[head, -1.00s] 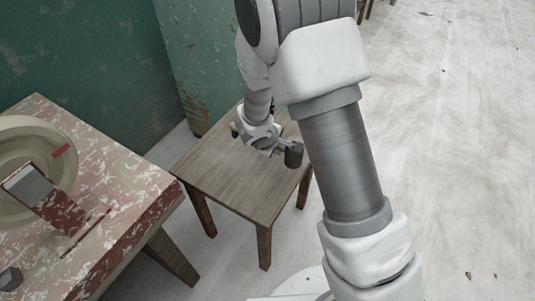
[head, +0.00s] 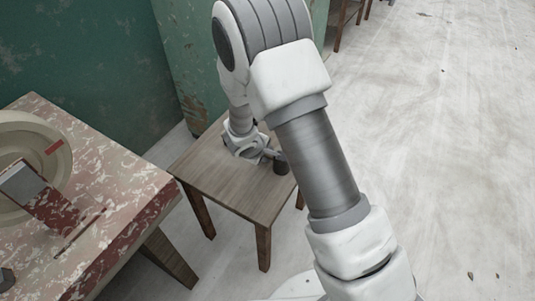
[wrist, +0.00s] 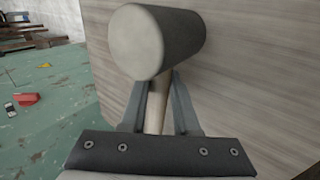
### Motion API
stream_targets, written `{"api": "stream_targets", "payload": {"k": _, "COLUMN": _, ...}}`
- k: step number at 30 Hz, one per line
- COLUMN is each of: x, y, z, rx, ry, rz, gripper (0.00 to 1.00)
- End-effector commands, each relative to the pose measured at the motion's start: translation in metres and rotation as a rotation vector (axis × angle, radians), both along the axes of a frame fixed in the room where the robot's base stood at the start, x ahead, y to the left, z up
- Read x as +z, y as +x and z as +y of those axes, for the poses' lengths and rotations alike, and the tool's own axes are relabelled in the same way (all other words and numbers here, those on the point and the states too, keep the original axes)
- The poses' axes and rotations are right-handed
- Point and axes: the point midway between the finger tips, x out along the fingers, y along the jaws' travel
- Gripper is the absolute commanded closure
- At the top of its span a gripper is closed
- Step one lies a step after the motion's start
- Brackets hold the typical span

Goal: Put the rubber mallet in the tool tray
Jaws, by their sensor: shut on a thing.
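The rubber mallet has a dark grey cylindrical head with a pale face (wrist: 170,42) and a light wooden handle. In the head view its dark head (head: 281,163) shows at the small wooden table's right side. My gripper (wrist: 158,90) is shut on the handle just below the head. In the head view my gripper (head: 266,153) is low over the table, left of the mallet head. I cannot tell whether the mallet touches the tabletop. I cannot make out a tool tray for certain in either view.
The small wooden table (head: 225,185) has a bare front half. A paint-worn table (head: 120,200) with a round wheel basin (head: 58,130) stands at left. A green cabinet (head: 185,60) is behind. In the wrist view, a red object (wrist: 27,98) lies on a worn green surface.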

Motion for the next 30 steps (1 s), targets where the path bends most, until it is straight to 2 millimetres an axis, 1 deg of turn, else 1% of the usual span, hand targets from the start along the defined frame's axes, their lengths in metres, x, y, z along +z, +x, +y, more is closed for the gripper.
{"api": "stream_targets", "payload": {"k": 2, "x": -0.003, "y": 0.000, "z": 0.000, "rx": -0.001, "ry": 0.000, "rz": -0.001, "gripper": 1.00}}
{"api": "stream_targets", "payload": {"k": 3, "x": -0.002, "y": 0.000, "z": 0.000, "rx": 0.000, "ry": 0.000, "rz": 0.000, "gripper": 0.64}}
{"api": "stream_targets", "payload": {"k": 7, "x": -0.002, "y": 0.000, "z": 0.000, "rx": 0.000, "ry": 0.000, "rz": 0.000, "gripper": 0.41}}
{"api": "stream_targets", "payload": {"k": 16, "x": -0.001, "y": 0.000, "z": 0.000, "rx": -0.001, "ry": -0.001, "rz": 0.000, "gripper": 0.41}}
{"api": "stream_targets", "payload": {"k": 20, "x": 0.004, "y": 0.000, "z": 0.000, "rx": -0.001, "ry": -0.001, "rz": 0.000, "gripper": 0.41}}
{"api": "stream_targets", "payload": {"k": 23, "x": 0.021, "y": -0.009, "z": 0.007, "rx": 0.002, "ry": 0.002, "rz": -0.001, "gripper": 0.41}}
{"api": "stream_targets", "payload": {"k": 30, "x": 0.066, "y": -0.035, "z": 0.023, "rx": 0.002, "ry": 0.003, "rz": -0.002, "gripper": 0.41}}
